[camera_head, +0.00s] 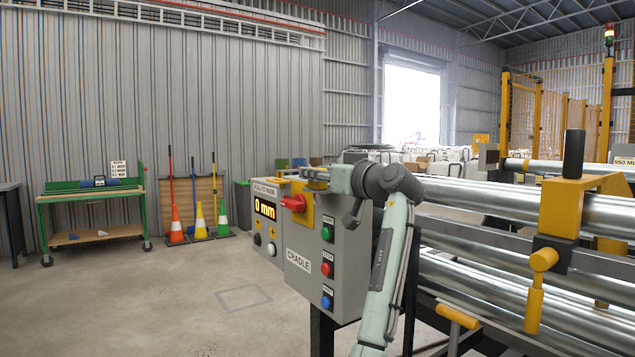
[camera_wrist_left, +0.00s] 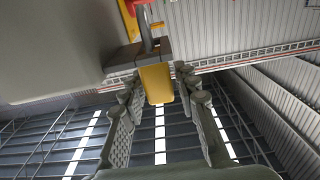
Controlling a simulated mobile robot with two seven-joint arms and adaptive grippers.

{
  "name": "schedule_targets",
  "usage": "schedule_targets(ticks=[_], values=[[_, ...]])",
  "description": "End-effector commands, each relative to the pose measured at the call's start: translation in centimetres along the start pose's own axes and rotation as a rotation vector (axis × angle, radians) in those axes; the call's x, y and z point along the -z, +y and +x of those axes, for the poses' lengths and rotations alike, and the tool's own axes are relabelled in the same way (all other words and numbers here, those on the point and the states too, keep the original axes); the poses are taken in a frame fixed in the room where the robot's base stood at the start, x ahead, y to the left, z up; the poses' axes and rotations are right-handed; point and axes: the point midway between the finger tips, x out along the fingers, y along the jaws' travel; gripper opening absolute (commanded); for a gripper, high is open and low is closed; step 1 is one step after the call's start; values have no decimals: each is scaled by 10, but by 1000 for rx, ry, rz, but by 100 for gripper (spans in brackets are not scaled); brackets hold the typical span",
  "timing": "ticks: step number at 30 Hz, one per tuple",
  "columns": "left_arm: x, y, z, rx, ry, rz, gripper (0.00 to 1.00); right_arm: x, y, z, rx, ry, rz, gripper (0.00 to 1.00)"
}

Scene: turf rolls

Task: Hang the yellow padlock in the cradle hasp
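The yellow padlock (camera_wrist_left: 157,84) shows in the left wrist view, with its grey shackle (camera_wrist_left: 147,35) at a dark block. Whether the shackle passes through the hasp is unclear. My left gripper (camera_wrist_left: 160,85) has its fingers on either side of the padlock body, with narrow gaps seen beside it, so it looks open. In the head view my left gripper (camera_head: 326,179) is at the top of the grey cradle control box (camera_head: 297,246), and the padlock is hard to make out there. A red switch handle (camera_head: 294,203) sits on a yellow plate below. My right gripper is out of view.
Shiny metal rollers (camera_head: 480,200) and a yellow bracket (camera_head: 572,205) fill the right side. The concrete floor (camera_head: 165,300) at the left is mostly clear.

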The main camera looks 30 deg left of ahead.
Motion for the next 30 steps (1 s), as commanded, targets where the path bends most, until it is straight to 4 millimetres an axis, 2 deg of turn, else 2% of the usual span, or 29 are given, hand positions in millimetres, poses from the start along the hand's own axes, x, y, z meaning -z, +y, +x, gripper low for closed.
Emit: schedule_targets(ticks=[1, 6, 19, 23, 27, 30], values=[[0, 0, 0, 0, 0, 0, 20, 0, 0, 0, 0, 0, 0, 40], [0, 0, 0, 0, 0, 0, 0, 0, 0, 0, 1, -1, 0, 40], [6, 0, 0, 0, 1, -2, 0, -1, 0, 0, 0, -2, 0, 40], [19, 0, 0, 0, 2, -4, 0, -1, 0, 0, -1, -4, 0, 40], [42, 0, 0, 0, 1, -5, 0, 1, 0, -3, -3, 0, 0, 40], [52, -19, 7, 3, 1, -7, 0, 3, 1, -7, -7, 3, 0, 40]])
